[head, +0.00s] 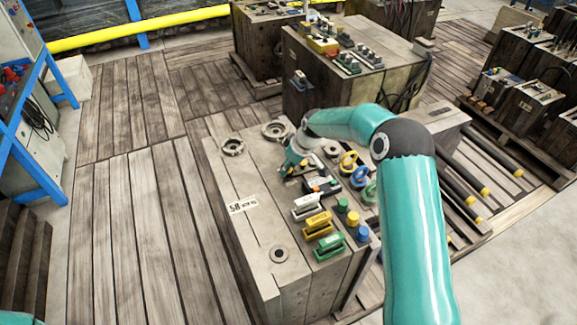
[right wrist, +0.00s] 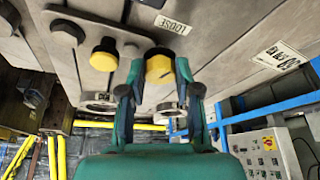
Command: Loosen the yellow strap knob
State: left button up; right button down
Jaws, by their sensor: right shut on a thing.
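In the right wrist view a yellow knob (right wrist: 159,68) with a dark top sits on the grey mould face beside a label reading LOOSE (right wrist: 172,25). My right gripper (right wrist: 159,78) has its two fingers on either side of this knob and is shut on it. In the head view my right gripper (head: 294,161) reaches down onto the top of the grey mould block (head: 265,215) and mostly hides the knob. A second yellow knob (right wrist: 104,54) stands to the left in the wrist view, with a grey strap bar (right wrist: 91,27) near it. My left gripper is not in view.
Round metal fittings (head: 232,147) lie left of my gripper. A larger mould (head: 350,62) stands behind. The plank floor at left is clear.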

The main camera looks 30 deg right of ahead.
jog(key=shift+d+n+b, duration=0.1)
jog(key=shift+n+b, duration=0.2)
jog(key=shift+n, duration=0.6)
jog(key=shift+y, duration=0.3)
jog(key=c, duration=0.8)
grip_release()
jog(key=shift+r, duration=0.1)
jog(key=v, duration=1.1)
jog(key=shift+d+r, duration=0.1)
jog(key=shift+r, duration=0.3)
